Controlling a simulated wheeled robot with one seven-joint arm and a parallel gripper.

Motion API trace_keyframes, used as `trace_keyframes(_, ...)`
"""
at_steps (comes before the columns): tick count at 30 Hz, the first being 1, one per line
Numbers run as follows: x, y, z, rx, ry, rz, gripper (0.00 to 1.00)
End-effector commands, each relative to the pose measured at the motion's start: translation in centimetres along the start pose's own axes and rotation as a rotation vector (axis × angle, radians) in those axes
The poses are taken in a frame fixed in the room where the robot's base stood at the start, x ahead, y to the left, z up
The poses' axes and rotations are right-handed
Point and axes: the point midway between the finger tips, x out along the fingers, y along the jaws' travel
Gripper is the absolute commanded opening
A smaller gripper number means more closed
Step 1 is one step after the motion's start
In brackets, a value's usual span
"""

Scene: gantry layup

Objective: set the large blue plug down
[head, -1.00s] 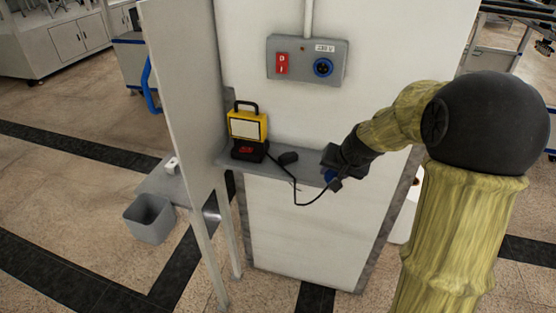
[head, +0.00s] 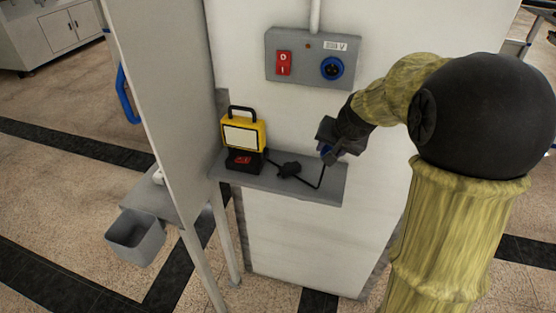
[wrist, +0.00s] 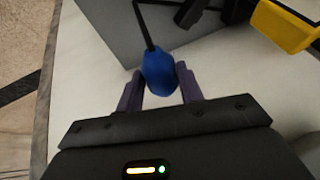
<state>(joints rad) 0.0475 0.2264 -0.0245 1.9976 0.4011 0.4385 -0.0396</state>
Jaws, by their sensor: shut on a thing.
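The large blue plug (wrist: 159,72) is between the two fingers of my gripper (wrist: 160,88) in the wrist view, with a black cable running from its far end. In the head view my gripper (head: 333,150) is shut on the plug (head: 326,151), just above the right part of the grey shelf (head: 322,190). The plug is mostly hidden by the gripper there. The cable leads down and left past a black lump (head: 289,170) on the shelf, toward the yellow work lamp (head: 243,133).
A grey socket box (head: 310,57) with a red switch (head: 284,63) and a blue socket (head: 332,68) is on the wall above the shelf. A grey panel (head: 160,100) stands left of the lamp. A grey bin (head: 137,236) is at lower left. The shelf's right end looks clear.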

Motion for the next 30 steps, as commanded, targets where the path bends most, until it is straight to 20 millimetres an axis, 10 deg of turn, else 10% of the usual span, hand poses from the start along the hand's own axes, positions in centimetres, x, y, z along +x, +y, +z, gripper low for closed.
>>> trace_keyframes(14, 0.2, 0.1, 0.1, 0.0, 0.0, 0.0, 0.08)
trace_keyframes(30, 5.4, 1.8, 2.6, 0.0, 0.001, 0.0, 0.08)
